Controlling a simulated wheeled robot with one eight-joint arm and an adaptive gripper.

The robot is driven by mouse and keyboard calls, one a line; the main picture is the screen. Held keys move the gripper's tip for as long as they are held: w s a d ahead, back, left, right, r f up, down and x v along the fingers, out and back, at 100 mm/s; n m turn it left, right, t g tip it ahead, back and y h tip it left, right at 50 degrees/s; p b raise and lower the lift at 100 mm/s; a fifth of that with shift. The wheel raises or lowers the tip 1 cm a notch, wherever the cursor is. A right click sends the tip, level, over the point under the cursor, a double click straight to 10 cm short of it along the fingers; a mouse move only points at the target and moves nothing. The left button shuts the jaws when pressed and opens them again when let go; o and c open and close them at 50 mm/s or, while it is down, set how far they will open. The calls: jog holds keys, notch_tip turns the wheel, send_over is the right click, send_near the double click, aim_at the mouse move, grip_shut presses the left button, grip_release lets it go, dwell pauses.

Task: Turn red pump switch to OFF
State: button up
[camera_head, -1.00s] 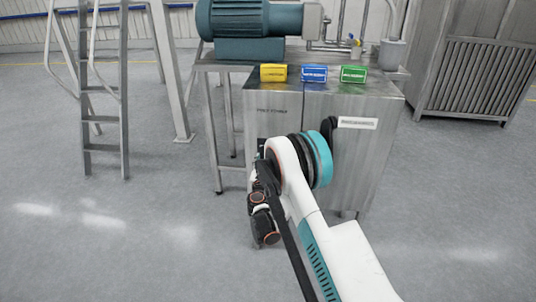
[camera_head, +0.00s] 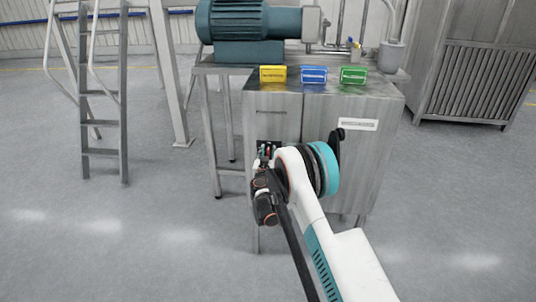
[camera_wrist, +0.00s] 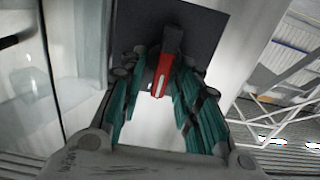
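The red pump switch (camera_wrist: 162,76) shows in the wrist view as a red lever with a white mark, on a dark plate (camera_wrist: 202,32). Its upper part is dark. The teal fingers of my gripper (camera_wrist: 161,88) stand on either side of the switch, open, with small gaps visible; I cannot make out any contact. In the head view my gripper (camera_head: 266,152) is at the front of the steel cabinet (camera_head: 365,155), by the dark plate. The switch itself is mostly hidden there by my gripper and arm.
Yellow (camera_head: 273,74), blue (camera_head: 314,75) and green (camera_head: 353,76) labelled blocks stand on the cabinet top. A teal motor (camera_head: 240,20) is behind. A ladder (camera_head: 102,95) stands at left, a louvred steel unit (camera_head: 475,75) at right.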

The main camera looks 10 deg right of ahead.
jog(key=shift+c, duration=1.3)
jog(key=shift+a+n, duration=0.1)
jog(key=shift+n, duration=0.3)
jog(key=n, duration=0.3)
jog(key=shift+w+a+n, duration=0.1)
jog(key=shift+a+n, duration=0.15)
jog(key=shift+n, duration=0.05)
jog(key=shift+w+a+f+n, duration=0.1)
jog(key=shift+a+f+n, duration=0.15)
jog(key=shift+n, duration=2)
jog(key=shift+a+f+n, duration=0.1)
jog(key=shift+f+n, duration=0.25)
jog(key=shift+n, duration=1.85)
jog(key=shift+w+a+f+n, duration=0.1)
jog(key=shift+a+f+n, duration=0.15)
jog(key=shift+n, duration=2)
jog(key=shift+f, duration=0.1)
